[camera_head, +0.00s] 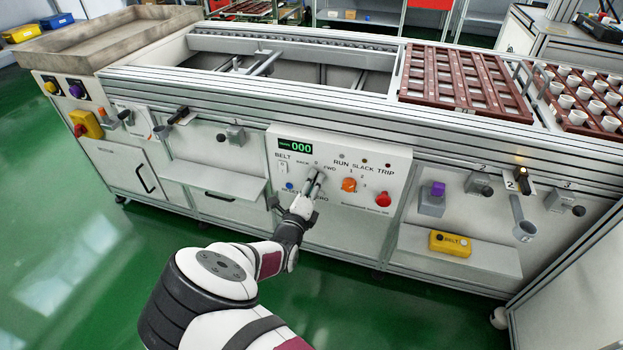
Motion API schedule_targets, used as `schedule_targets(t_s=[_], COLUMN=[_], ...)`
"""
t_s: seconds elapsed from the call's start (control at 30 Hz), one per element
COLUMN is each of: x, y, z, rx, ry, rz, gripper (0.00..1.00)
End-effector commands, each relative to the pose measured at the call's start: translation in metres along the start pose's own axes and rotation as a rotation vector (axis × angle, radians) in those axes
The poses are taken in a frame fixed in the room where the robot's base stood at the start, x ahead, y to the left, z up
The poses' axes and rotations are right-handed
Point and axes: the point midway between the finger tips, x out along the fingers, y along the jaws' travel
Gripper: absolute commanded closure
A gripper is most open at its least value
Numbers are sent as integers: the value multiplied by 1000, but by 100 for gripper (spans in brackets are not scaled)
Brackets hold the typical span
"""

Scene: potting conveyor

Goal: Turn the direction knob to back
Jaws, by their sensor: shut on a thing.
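The direction knob (319,174) is a small grey knob on the white control panel (345,221), below the marks BACK, 0 and FWD. My gripper (314,183) reaches up to it from below, its fingers shut on the knob. The fingers hide most of the knob, so I cannot tell which mark it points to.
A shelf with a yellow BELT box (450,243) is at right. Green floor is clear at left.

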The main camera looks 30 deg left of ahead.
Motion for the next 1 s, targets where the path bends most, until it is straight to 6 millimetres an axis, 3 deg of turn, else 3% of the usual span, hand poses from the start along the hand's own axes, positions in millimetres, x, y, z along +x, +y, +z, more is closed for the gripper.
schedule_targets(t_s=[0.5, 1.0], x=[-1, -1], y=[1, 2], z=[-2, -2], rx=[-436, -595], ry=[2, 2], rz=[4, 5], gripper=[97, 97])
